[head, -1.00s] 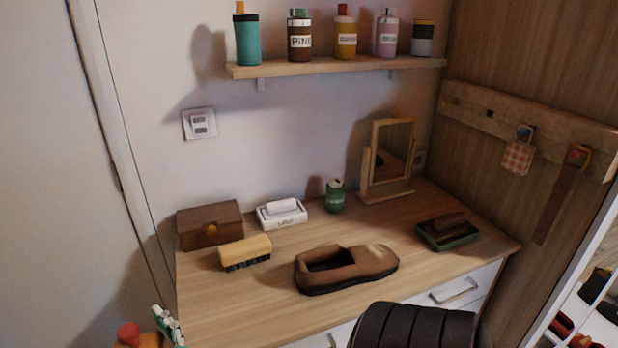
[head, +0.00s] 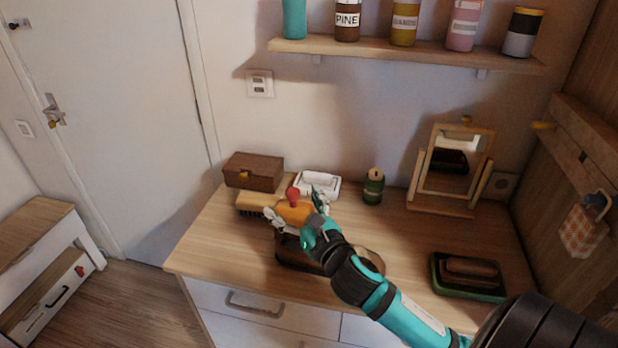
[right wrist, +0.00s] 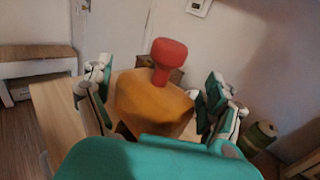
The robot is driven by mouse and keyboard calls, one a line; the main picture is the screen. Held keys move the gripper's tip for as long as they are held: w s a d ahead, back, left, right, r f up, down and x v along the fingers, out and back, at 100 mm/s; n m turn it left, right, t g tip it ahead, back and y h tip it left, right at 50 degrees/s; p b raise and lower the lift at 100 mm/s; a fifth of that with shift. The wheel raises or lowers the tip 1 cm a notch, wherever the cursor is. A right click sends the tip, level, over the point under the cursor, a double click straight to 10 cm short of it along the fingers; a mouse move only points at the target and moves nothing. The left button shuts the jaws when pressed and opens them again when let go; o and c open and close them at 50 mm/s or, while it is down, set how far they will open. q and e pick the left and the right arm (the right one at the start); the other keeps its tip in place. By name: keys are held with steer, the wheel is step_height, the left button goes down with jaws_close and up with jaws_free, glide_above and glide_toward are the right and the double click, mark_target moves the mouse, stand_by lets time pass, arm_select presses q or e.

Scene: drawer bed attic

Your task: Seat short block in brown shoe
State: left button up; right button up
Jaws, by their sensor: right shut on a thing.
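The short block (head: 296,213) is orange with a red knob (head: 293,193) on top. My right gripper (head: 298,216) is shut on its sides, and the knob points up. The right wrist view shows the block (right wrist: 150,102) between the fingers, its underside hidden. The brown shoe (head: 289,252) lies on the desk beneath and behind my right gripper and arm. Its opening is mostly covered, so I cannot tell whether the block touches it. My left gripper is not in view.
A brush (head: 248,204), a wooden box (head: 253,171), a white dish (head: 319,183) and a green can (head: 373,186) stand behind. A mirror (head: 450,168) and a green tray (head: 468,291) are to the right. Bare desk lies left of the shoe.

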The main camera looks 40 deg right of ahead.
mark_target(300, 216)
steer(key=shift+w+d+r, duration=0.1)
steer(key=shift+d+r, duration=0.55)
steer(key=shift+d, duration=0.1)
steer(key=shift+d+r, duration=0.1)
steer(key=shift+d, duration=0.05)
steer(key=shift+w+a, duration=0.2)
steer(key=shift+w, duration=0.1)
steer(key=shift+s+d+p, duration=0.1)
steer(key=shift+s+p, duration=0.05)
steer(key=shift+p, duration=0.25)
step_height(300, 216, down, 3)
steer(key=shift+r+b, duration=0.15)
steer(key=shift+b, duration=0.85)
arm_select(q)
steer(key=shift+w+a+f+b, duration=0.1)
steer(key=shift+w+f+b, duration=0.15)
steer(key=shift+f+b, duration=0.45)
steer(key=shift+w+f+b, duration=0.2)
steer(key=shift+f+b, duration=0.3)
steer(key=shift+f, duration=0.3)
arm_select(e)
steer(key=shift+f, duration=1.7)
arm_select(q)
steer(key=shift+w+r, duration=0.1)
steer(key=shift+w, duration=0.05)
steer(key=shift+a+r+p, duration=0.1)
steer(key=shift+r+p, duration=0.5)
steer(key=shift+p, duration=0.1)
